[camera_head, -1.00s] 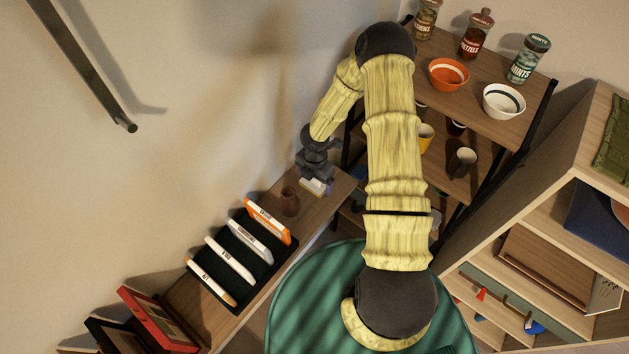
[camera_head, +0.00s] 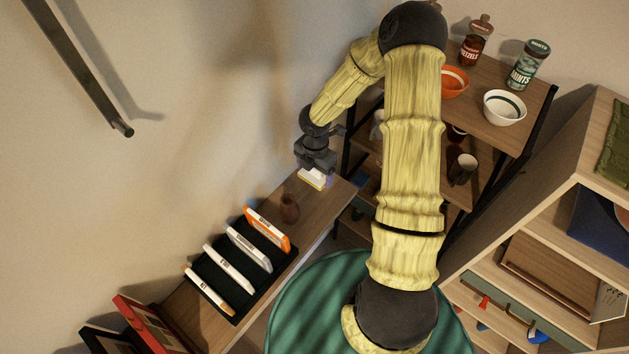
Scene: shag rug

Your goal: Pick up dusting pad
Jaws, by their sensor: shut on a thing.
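The dusting pad (camera_head: 312,180) is a small white pad with a yellowish lower edge. It shows just under my gripper (camera_head: 314,168), near the far end of the narrow wooden shelf top along the wall. My gripper points down and is shut on the pad. The pad appears raised above the wood, though the size of the gap is hard to tell. The fingertips are small and partly hidden by the gripper body.
A dark rack (camera_head: 236,298) holds several upright cases. A shelf unit (camera_head: 505,135) with bowls, jars and mugs stands to the right.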

